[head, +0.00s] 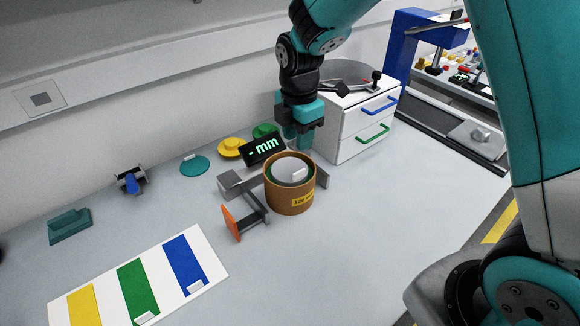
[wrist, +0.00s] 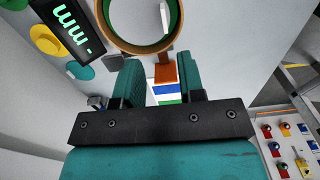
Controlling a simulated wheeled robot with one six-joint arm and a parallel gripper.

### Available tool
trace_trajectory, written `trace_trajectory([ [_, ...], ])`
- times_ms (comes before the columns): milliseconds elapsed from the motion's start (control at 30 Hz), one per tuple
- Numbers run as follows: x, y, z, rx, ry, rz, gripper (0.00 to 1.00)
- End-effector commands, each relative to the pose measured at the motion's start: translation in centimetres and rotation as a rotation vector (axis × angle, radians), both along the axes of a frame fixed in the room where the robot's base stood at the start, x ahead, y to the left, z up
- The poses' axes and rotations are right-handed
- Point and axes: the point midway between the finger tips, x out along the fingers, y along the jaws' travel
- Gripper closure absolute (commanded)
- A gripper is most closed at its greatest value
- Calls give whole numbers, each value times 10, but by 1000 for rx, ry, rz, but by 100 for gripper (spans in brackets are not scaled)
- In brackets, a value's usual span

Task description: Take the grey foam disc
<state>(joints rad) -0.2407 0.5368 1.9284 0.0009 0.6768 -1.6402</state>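A brown cylinder (head: 289,199) with a yellow label stands upright on the bench. Its inside is green, and a light grey disc (head: 288,167) with a pale raised piece sits in it, apparently the grey foam disc.
A grey measuring tool with an orange end (head: 230,224) and a "mm" display (head: 263,148) stands beside the cylinder. Yellow (head: 231,147), green (head: 265,131) and teal (head: 194,166) discs lie behind. A drawer unit (head: 352,130) is right. The bench front right is clear.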

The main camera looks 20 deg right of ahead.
Motion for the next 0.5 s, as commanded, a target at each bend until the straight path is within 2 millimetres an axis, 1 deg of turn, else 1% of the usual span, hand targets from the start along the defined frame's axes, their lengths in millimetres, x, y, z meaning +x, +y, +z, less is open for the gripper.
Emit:
trace_trajectory([
  [100, -1, 0, -22, -1, 6, 0, 64],
  [200, -1, 0, -36, 0, 3, -1, 64],
  [400, -2, -1, -49, 0, 2, -1, 64],
  [500, -5, -2, -61, -1, 6, -1, 64],
])
